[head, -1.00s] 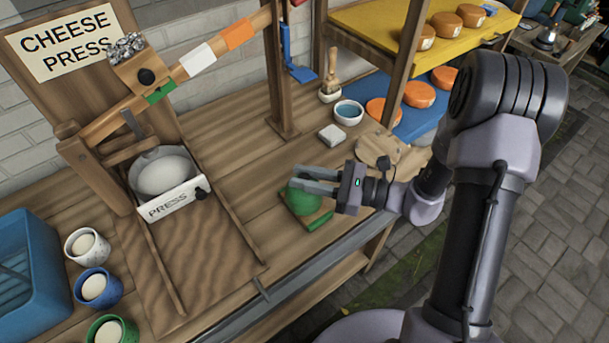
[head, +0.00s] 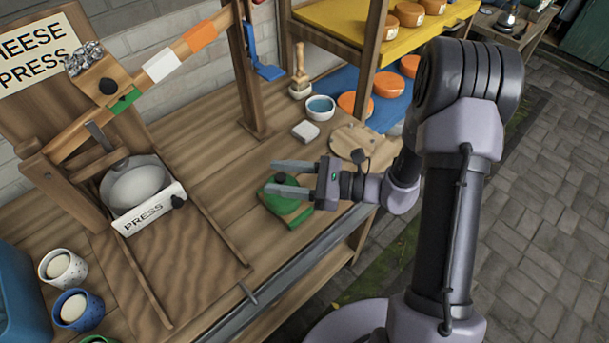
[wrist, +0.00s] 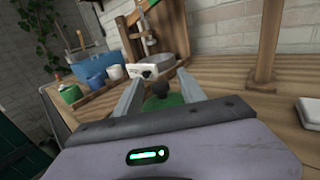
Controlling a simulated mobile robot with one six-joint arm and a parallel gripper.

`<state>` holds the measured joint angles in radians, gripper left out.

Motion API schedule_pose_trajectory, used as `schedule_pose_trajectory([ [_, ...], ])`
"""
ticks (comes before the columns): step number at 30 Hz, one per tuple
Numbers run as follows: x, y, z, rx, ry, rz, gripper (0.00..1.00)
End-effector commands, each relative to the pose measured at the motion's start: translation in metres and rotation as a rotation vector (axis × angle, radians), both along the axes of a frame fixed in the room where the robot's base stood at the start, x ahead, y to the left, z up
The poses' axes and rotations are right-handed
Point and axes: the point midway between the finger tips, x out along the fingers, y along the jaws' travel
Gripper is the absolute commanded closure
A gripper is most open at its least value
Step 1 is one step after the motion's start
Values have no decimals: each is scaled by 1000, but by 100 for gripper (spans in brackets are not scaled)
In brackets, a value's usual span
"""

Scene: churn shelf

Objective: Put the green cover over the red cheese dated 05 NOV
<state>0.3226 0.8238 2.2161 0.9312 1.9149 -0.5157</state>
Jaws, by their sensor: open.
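The green cover (head: 283,203) is a dome with a dark knob (head: 281,178), sitting on a small green-edged board at the front of the bench. My gripper (head: 271,178) is open, its two fingers reaching over the cover on either side of the knob. In the wrist view the knob (wrist: 157,89) stands between the open fingers, with green dome below it; I cannot tell whether they touch. Orange-red cheeses stand on the yellow shelf (head: 330,21) and on the blue lower shelf (head: 385,122). Their dates are not readable.
The cheese press (head: 150,215) stands left. A wooden post (head: 375,60) rises before the shelves. Cups (head: 75,309) stand front left.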

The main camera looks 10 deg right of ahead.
Motion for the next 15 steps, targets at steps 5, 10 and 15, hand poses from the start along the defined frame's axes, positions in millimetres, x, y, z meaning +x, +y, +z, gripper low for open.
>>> schedule_pose_trajectory([
  [5,-2,-12,1,0,1,-3,52],
  [10,-15,-54,4,0,1,-7,52],
  [15,-32,-107,4,1,0,-7,52],
])
